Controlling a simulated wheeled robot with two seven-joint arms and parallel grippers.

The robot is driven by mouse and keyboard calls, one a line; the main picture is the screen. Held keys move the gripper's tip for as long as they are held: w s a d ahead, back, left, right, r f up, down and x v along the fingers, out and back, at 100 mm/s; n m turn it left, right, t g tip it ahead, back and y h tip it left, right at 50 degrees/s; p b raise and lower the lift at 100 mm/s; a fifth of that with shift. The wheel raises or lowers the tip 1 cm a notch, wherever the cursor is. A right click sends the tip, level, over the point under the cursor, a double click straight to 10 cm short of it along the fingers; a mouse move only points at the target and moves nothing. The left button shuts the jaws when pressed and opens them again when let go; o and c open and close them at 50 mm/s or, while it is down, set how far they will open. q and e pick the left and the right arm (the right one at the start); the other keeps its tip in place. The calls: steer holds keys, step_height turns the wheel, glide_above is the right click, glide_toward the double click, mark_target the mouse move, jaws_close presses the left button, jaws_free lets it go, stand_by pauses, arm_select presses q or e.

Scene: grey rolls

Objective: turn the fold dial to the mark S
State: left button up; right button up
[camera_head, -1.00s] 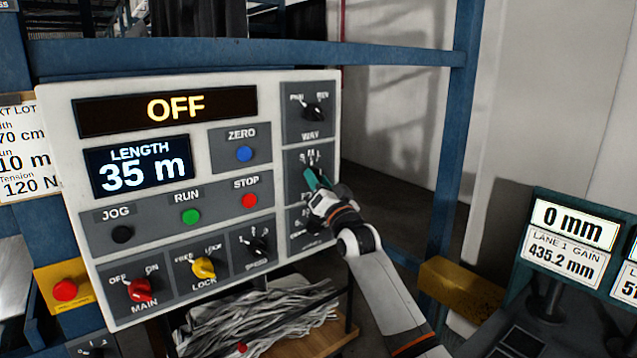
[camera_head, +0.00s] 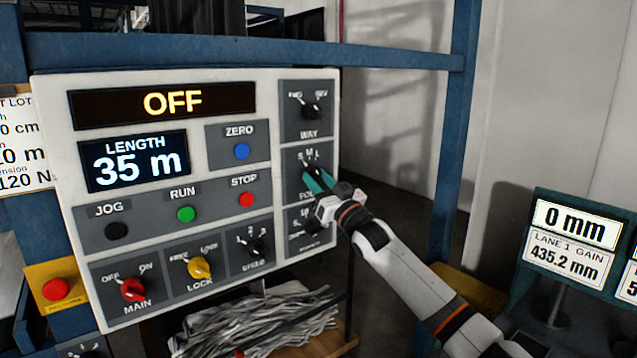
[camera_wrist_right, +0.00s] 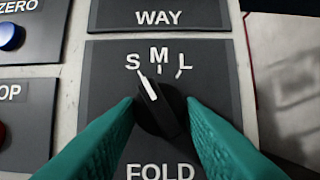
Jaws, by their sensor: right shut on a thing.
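The fold dial (camera_wrist_right: 160,110) is a black knob on a dark plate marked S, M, L above and FOLD below. Its white pointer leans up and left, in line with the mark S (camera_wrist_right: 132,62). My right gripper (camera_wrist_right: 158,118) has its teal fingers on either side of the knob, shut on it. In the head view my right gripper (camera_head: 312,177) reaches the fold plate from the lower right and hides most of the dial. My left gripper is not in view.
The white panel (camera_head: 55,130) carries the WAY dial (camera_head: 311,111) above and another dial (camera_head: 300,222) below, close to my gripper. The stop button (camera_head: 246,199) is to the left. A blue post (camera_head: 455,150) stands to the right.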

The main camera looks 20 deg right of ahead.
stand_by(0.5)
steer(key=o, duration=1)
steer(key=shift+s+d+f, duration=0.15)
steer(key=shift+s+f, duration=0.2)
steer(key=b+v, duration=0.3)
steer(key=v, duration=0.8)
steer(key=shift+r+b, duration=0.1)
steer(key=shift+b, duration=0.3)
